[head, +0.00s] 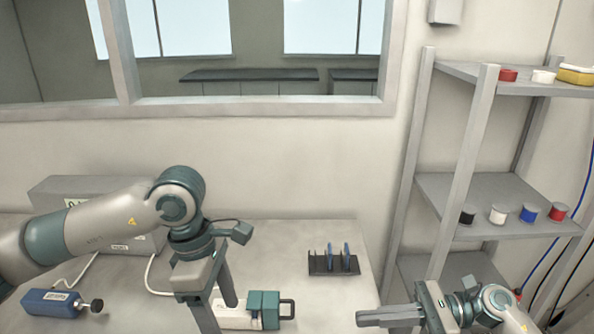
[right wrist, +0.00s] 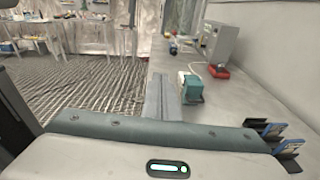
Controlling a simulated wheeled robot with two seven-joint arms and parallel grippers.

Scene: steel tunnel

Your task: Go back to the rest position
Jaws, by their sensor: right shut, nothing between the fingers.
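My right gripper (head: 362,318) points left at the bottom right of the head view. Its fingers are together and empty, and they also show in the right wrist view (right wrist: 163,98). My left arm comes in from the left, and my left gripper (head: 222,312) points down over the table. Its two fingers stand apart, beside a white and teal device (head: 264,310). That device also shows in the right wrist view (right wrist: 190,88); whether the fingers touch it I cannot tell.
A dark rack (head: 333,264) with blue plates stands on the grey table (head: 330,225). A blue device (head: 50,303) lies at left. A grey box (head: 100,190) is behind my left arm. A shelf unit (head: 465,190) with small coloured pots stands at right.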

